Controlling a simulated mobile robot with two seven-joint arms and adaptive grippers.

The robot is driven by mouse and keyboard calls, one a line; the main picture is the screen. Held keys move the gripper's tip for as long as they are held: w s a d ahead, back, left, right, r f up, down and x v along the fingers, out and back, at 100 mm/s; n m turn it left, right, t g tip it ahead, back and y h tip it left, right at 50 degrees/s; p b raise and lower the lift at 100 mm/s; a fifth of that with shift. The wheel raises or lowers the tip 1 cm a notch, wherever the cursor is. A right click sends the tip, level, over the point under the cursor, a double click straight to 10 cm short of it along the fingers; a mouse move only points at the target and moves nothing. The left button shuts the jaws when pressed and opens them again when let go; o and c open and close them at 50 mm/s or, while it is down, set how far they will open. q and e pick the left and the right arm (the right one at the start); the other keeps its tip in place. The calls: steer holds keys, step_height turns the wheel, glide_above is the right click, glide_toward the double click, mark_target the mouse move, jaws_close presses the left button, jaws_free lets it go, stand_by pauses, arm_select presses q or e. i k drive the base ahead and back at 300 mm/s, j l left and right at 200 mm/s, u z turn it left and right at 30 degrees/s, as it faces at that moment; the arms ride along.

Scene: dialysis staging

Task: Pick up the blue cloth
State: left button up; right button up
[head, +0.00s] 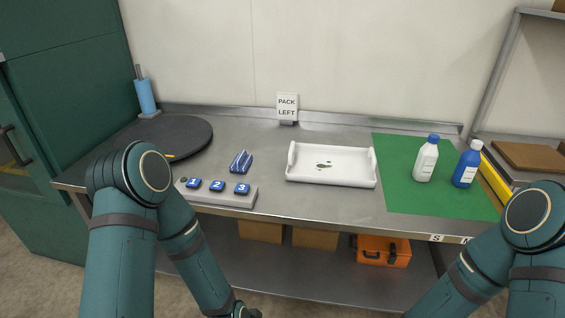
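A small folded blue cloth (241,162) with pale stripes lies on the steel table, left of the white tray and just behind the button panel. Nothing holds it. My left arm comes in from the left and bends down out of the bottom edge in front of the table, so its gripper is out of view. My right arm shows at the lower right, and its gripper is also out of view.
A button panel (216,199) numbered 1 to 3 sits in front of the cloth. A dark round disc (172,136) lies left, with a blue roll (146,97) behind. The white tray (332,179) stands right. A white bottle (427,160) and blue bottle (467,166) stand on the green mat (400,203).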

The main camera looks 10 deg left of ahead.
mark_target(241, 161)
steer(key=j+z, duration=0.15)
steer(key=z, duration=0.3)
steer(key=j+z, duration=0.2)
steer(key=z, duration=0.25)
steer(key=j+z, duration=0.25)
steer(key=j, duration=0.25)
steer(key=k+j+z, duration=0.1)
steer(key=j+z, duration=0.2)
steer(key=j, duration=0.15)
steer(key=k+j, duration=0.1)
steer(key=j, duration=0.25)
steer(key=j+z, duration=0.1)
steer(key=j, duration=0.2)
steer(key=k+j+z, duration=0.1)
steer(key=j, duration=0.25)
